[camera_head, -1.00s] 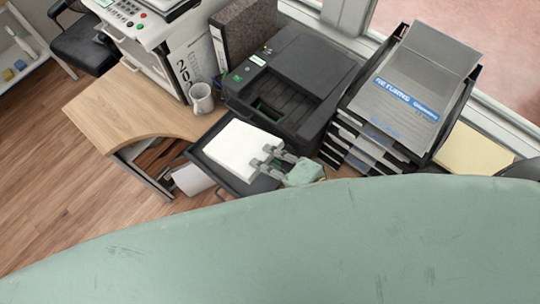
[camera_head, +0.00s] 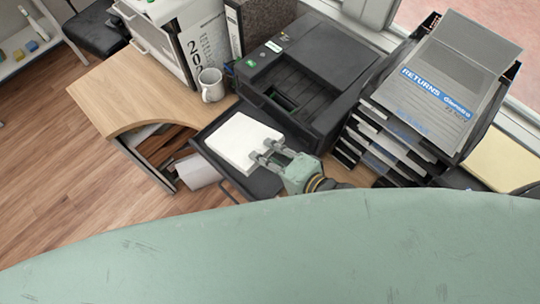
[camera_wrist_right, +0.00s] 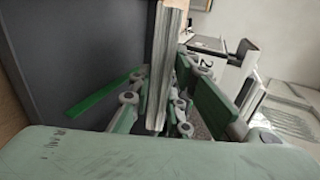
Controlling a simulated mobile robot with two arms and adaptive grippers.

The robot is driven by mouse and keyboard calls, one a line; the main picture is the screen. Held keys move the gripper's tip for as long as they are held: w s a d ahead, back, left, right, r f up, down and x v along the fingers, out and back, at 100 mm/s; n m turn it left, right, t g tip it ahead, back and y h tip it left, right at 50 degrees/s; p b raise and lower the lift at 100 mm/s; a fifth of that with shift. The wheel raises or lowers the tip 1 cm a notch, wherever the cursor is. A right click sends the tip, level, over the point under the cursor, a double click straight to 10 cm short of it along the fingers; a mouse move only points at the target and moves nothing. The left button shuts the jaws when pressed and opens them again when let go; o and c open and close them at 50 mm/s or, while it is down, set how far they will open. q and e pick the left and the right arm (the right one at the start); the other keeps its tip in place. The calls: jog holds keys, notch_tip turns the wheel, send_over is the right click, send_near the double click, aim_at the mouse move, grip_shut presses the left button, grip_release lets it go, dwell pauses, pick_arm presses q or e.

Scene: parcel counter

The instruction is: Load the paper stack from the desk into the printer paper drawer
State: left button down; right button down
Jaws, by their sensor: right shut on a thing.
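The white paper stack (camera_head: 240,140) lies flat in or just above the black paper drawer (camera_head: 264,185), which is pulled out at the front of the black printer (camera_head: 325,60). I cannot tell whether the stack touches the drawer floor. My right gripper (camera_head: 266,155) is shut on the stack's near right edge. In the right wrist view the stack (camera_wrist_right: 171,50) shows edge-on between the green fingers (camera_wrist_right: 155,108), beside a dark flat surface. My left gripper is not in view.
A grey mug (camera_head: 211,86) stands left of the printer on the wooden desk (camera_head: 120,92). A tall stack of letter trays (camera_head: 385,140) stands close on the right, with a grey "RETURNS" folder (camera_head: 430,95) on top. My green body covers the bottom of the head view.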

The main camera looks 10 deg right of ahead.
jog(key=shift+w+a+f+b, duration=0.1)
jog(key=shift+w+f+b, duration=0.05)
jog(key=shift+f+b, duration=0.15)
jog(key=shift+w+a+f+b, duration=0.1)
jog(key=shift+f+b, duration=0.1)
jog(key=shift+f, duration=0.15)
jog(key=shift+w+a+f+b, duration=0.2)
jog(key=shift+f+b, duration=0.35)
jog(key=shift+f, duration=0.3)
jog(key=shift+w+a+f+b, duration=0.1)
jog(key=shift+w+f+b, duration=0.1)
jog(key=shift+f+b, duration=0.5)
jog(key=shift+f, duration=0.15)
jog(key=c, duration=1.6)
grip_release()
jog(key=shift+o, duration=0.2)
jog(key=shift+s+f, duration=0.1)
jog(key=shift+f, duration=0.05)
jog(key=shift+d+p, duration=0.1)
jog(key=shift+p, duration=0.25)
